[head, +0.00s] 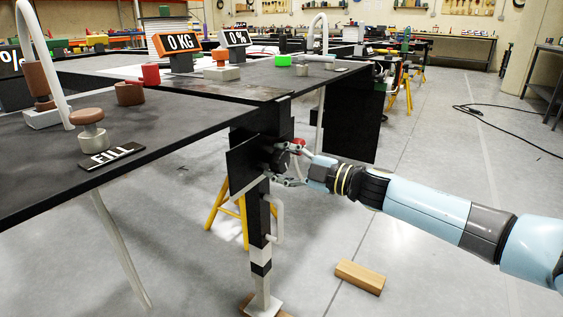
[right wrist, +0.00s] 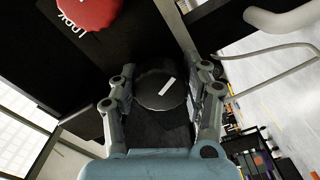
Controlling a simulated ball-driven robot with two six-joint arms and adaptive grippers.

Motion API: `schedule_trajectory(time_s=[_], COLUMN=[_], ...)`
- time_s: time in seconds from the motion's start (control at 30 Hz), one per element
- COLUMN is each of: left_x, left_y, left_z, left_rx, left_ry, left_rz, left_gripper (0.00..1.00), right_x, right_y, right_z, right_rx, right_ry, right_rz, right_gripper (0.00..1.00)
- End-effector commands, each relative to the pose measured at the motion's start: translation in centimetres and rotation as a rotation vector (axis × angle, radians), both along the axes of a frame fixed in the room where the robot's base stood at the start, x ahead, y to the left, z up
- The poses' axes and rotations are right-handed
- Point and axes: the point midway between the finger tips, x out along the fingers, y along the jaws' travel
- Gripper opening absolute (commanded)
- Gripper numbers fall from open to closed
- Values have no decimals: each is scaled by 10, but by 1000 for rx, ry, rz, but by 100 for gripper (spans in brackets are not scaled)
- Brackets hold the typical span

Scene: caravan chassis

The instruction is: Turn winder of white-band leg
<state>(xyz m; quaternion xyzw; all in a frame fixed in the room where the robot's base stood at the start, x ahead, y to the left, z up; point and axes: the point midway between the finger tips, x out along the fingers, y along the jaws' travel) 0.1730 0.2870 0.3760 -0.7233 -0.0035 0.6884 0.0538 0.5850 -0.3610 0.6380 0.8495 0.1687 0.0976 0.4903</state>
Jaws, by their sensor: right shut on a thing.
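The white-band leg (head: 262,225) hangs from the chassis corner, a black post with a white band (head: 261,254) low down and a pale foot plate (head: 263,306). Its winder is a round black knob (right wrist: 160,90) with a white mark tilted to the right, seen in the right wrist view. My right gripper (head: 284,164) has one finger on each side of the winder and is shut on it; the fingers also show in the right wrist view (right wrist: 163,97). A red knob (right wrist: 90,12) beside lettering that reads LOCK is close by. My left gripper is not in view.
A wooden block (head: 360,277) lies on the floor right of the leg. A pale handle (head: 278,218) sticks out of the leg's side. Yellow trestle legs (head: 222,205) stand behind. The black chassis top (head: 190,110) extends left. Floor to the right is mostly clear.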

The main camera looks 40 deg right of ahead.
Motion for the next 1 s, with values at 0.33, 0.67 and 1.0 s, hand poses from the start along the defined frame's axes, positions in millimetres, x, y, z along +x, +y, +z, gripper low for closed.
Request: schedule_trajectory(time_s=[0.33, 0.67, 1.0], left_x=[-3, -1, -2], left_y=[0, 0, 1], left_z=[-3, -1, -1], left_rx=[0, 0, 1], left_ry=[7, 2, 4], left_rz=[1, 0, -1], left_gripper=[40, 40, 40], right_x=[-1, -1, 0], right_y=[0, 0, 0], right_z=[-2, -2, -1], right_rx=[-31, -30, -29], right_ry=[-9, -9, -11], right_rz=[1, 1, 0], right_gripper=[15, 59, 72])
